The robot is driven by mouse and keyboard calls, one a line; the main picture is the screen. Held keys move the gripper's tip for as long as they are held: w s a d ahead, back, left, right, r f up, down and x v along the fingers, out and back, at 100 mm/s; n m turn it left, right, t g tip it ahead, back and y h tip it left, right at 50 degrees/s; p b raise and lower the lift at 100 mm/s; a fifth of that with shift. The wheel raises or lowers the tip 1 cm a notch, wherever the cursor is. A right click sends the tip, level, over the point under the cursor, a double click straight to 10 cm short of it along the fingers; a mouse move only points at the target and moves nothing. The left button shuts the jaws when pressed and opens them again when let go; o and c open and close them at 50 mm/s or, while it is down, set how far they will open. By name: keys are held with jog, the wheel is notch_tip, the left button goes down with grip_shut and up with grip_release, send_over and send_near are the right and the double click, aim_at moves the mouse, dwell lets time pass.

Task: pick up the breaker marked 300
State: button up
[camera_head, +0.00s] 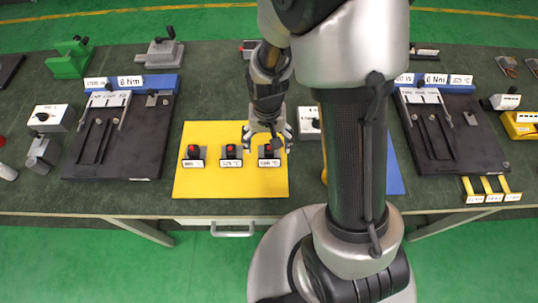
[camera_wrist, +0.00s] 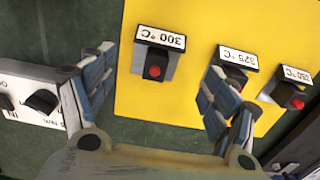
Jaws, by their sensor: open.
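The breaker marked 300 °C (camera_wrist: 154,66) is a small grey block with a red button and a white label, on a yellow board (camera_wrist: 200,25). In the head view this breaker (camera_head: 268,158) is the rightmost of three in a row. My gripper (camera_head: 268,138) is just above and behind it there, partly overlapping it. In the wrist view my open gripper (camera_wrist: 158,80) has one finger on each side of the 300 breaker, with nothing held. The label reads upside down there. I cannot tell the exact height between fingertips and breaker.
A white switch box (camera_wrist: 35,98) lies by the left finger. Dark fixtures (camera_head: 120,145) (camera_head: 455,140) stand on both sides of the table.

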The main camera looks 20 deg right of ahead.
aim_at(269, 150)
jog(key=f, duration=0.1)
jog(key=f+b, duration=0.1)
jog(key=f, duration=0.1)
jog(key=f+b, duration=0.1)
jog(key=f, duration=0.1)
jog(key=shift+d+f, duration=0.2)
jog(key=shift+d, duration=0.05)
jog(key=shift+r, duration=0.1)
jog(key=c, duration=1.2)
